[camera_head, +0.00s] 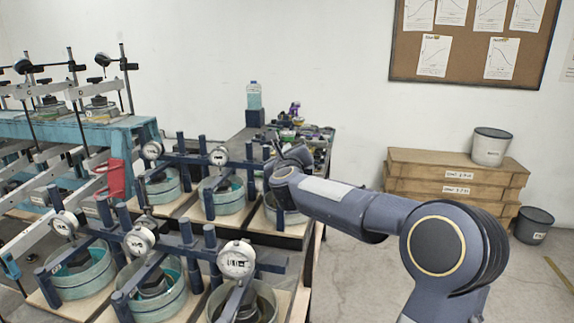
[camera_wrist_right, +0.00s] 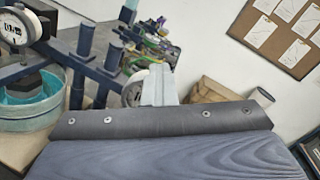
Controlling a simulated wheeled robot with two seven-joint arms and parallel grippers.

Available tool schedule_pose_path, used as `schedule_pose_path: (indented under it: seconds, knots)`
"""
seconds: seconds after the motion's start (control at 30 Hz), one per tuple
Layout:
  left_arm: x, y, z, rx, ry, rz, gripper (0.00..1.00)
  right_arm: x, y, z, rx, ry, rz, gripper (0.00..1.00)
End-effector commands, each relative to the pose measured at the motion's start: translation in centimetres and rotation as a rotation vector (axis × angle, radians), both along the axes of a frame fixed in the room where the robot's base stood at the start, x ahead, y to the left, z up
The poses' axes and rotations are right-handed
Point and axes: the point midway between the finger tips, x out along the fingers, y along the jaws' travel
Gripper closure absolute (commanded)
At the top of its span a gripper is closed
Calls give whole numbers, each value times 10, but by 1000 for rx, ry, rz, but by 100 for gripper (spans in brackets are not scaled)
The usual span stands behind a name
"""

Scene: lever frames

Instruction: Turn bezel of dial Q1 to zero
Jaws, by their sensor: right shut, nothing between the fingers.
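White-faced dials sit on dark blue posts and bars over round teal-lined cells. In the head view the front ones are a left dial (camera_head: 65,223), a middle dial (camera_head: 140,241) and a right dial (camera_head: 236,259). Behind them are a left dial (camera_head: 152,150) and a middle dial (camera_head: 218,155). I cannot read which is Q1. My right gripper (camera_head: 284,153) is at the right end of the back row, shut and empty. In the right wrist view its fingers (camera_wrist_right: 158,84) partly cover a dial (camera_wrist_right: 133,93); I cannot tell whether they touch it. My left gripper is out of view.
A blue bench (camera_head: 140,124) with more lever frames stands at the left. A dark table (camera_head: 247,137) behind holds a bottle (camera_head: 254,96) and clutter. Stacked boxes (camera_head: 440,172) and a dark bin (camera_head: 533,226) stand at the right.

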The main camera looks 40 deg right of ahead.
Motion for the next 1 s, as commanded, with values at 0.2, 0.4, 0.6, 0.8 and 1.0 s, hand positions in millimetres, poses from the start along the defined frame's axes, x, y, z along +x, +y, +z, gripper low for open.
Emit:
schedule_pose_path:
  seconds: [0.2,0.4,0.6,0.8,1.0]
  knots:
    - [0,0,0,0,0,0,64,0,-1,-8,7,13,0,100]
    - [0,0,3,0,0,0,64,1,0,-2,8,12,1,100]
    - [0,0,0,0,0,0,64,-3,4,2,5,8,2,100]
    - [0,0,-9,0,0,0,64,-23,18,3,2,4,1,100]
    - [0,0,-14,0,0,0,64,-41,32,5,1,3,2,100]
